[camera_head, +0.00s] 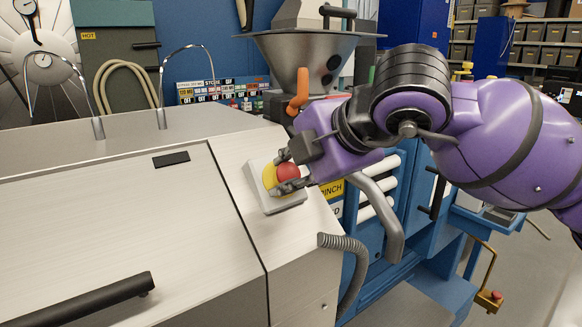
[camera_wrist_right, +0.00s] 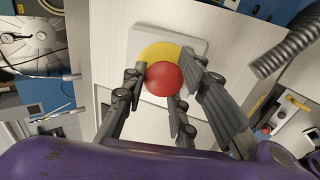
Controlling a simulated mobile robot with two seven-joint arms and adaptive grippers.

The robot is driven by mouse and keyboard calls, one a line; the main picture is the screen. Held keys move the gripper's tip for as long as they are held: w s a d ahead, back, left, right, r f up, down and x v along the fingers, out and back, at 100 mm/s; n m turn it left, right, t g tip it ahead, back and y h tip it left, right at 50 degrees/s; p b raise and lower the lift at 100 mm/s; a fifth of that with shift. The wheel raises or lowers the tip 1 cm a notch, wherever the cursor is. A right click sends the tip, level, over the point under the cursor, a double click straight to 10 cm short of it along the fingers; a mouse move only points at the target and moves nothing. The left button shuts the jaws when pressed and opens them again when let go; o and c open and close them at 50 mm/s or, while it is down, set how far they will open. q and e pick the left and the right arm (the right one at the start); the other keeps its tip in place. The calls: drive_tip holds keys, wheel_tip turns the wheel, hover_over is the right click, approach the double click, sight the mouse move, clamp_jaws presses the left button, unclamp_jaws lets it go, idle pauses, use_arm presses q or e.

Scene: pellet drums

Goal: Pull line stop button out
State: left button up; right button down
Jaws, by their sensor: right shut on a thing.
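The line stop button (camera_head: 288,171) is a red round knob on a yellow disc (camera_head: 269,176), set on a pale grey square plate (camera_head: 284,203) on the sloping face of the metal machine. My right gripper (camera_head: 284,171) reaches in from the right with its dark fingers on either side of the red knob, shut on it. In the right wrist view the red button (camera_wrist_right: 164,79) sits between the fingers (camera_wrist_right: 165,88), in front of the yellow disc and plate. Part of the knob's side is hidden by the fingers. My left gripper is not in view.
A steel hopper (camera_head: 310,62) with an orange handle (camera_head: 298,92) stands behind the gripper. A ribbed grey hose (camera_head: 350,262) and a thick grey pipe (camera_head: 384,217) lie below right. A black bar handle (camera_head: 90,302) crosses the lower left of the metal cover.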

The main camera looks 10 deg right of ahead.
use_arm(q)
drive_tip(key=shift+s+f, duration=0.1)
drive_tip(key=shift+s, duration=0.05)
use_arm(e)
drive_tip(key=shift+w+r, duration=0.1)
drive_tip(key=shift+r, duration=0.55)
drive_tip(key=shift+s+d+r, duration=0.15)
drive_tip(key=shift+s+r, duration=0.05)
drive_tip(key=shift+s, duration=0.15)
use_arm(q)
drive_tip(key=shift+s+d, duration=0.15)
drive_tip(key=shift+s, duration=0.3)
use_arm(e)
drive_tip(key=c, duration=1.5)
unclamp_jaws()
drive_tip(key=shift+c, duration=0.2)
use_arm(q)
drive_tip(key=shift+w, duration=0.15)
use_arm(e)
drive_tip(key=shift+s, duration=0.1)
drive_tip(key=shift+f, duration=0.2)
drive_tip(key=v, duration=1.2)
